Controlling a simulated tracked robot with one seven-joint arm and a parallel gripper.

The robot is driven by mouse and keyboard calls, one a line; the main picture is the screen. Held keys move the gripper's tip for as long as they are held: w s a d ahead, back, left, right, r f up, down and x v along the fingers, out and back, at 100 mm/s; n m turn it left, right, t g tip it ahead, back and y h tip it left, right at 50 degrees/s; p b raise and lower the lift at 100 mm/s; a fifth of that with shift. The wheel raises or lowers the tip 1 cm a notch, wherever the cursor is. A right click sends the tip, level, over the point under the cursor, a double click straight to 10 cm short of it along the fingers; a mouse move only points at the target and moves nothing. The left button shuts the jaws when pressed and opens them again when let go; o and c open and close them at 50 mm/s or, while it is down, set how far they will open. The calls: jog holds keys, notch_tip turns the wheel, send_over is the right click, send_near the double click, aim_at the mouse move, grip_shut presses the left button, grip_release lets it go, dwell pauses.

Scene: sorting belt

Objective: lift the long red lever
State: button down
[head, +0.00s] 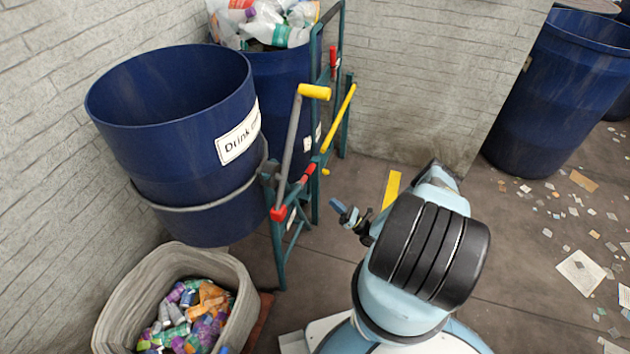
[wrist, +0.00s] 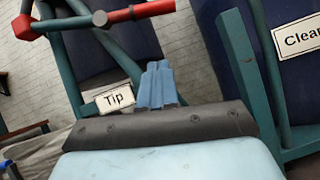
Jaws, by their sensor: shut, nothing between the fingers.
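In the head view, a red block (head: 278,213) and a short red piece (head: 308,172) show on the green frame. I cannot tell how much of the long lever these make up. My gripper (head: 339,208) is to the right of the frame, apart from it. In the wrist view its blue fingers (wrist: 157,85) are together and empty, below and right of the red bar.
A grey lever with a yellow grip (head: 314,92) and a yellow bar (head: 340,118) are on the green frame (head: 279,250). It holds a blue drum (head: 185,150) above a bin of cans (head: 115,315). A "Tip" sign (wrist: 115,98) hangs behind my fingers.

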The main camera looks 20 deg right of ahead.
aim_at(307, 175)
jog(key=shift+a+r, duration=0.1)
jog(key=shift+a, duration=0.05)
jog(key=d+r+x, duration=0.1)
jog(key=r+x, duration=0.1)
jog(key=x, duration=1)
jog(key=shift+r, duration=0.4)
jog(key=shift+d, duration=0.15)
